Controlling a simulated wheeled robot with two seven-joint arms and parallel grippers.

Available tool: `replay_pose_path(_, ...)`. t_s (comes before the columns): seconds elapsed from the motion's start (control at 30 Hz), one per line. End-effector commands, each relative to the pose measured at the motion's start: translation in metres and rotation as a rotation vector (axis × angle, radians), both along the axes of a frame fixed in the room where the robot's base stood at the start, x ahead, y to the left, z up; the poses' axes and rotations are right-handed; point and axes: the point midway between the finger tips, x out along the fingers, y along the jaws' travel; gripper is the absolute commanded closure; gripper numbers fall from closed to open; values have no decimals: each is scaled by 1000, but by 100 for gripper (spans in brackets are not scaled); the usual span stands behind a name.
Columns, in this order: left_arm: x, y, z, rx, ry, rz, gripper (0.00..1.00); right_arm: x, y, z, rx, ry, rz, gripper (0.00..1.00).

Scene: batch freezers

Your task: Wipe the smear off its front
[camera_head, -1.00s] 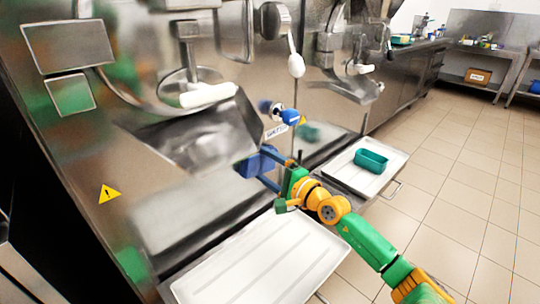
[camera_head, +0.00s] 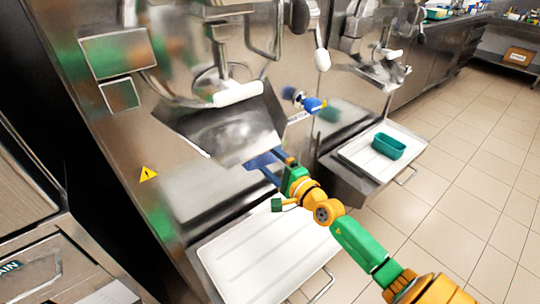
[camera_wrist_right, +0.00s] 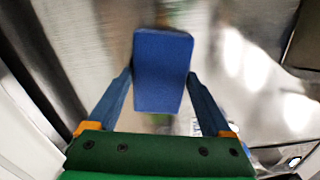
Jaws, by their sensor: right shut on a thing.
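The near freezer's steel front (camera_head: 185,165) stands at the left and middle of the head view, with a sloped steel chute (camera_head: 225,128) on it. I cannot make out a smear for certain; green and brown patches on the steel look like reflections. My right gripper (camera_head: 268,165) is shut on a blue sponge (camera_head: 260,160), just below the chute's lower right edge. In the right wrist view the sponge (camera_wrist_right: 163,70) sits between the two fingers, its broad face towards the camera, close to the steel. I cannot tell whether it touches. My left gripper is not in view.
A white tray (camera_head: 265,262) juts out below the near freezer, under my right arm. A second tray (camera_head: 355,150) holds a teal tub (camera_head: 389,146) at the right. A white-handled lever (camera_head: 238,94) sits above the chute. Tiled floor is clear at the right.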

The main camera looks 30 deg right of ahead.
Motion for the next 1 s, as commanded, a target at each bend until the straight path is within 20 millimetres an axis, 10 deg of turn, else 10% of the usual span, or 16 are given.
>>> replay_pose_path(1.0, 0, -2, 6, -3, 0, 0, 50, -84, -7, -2, -2, 3, 0, 68)
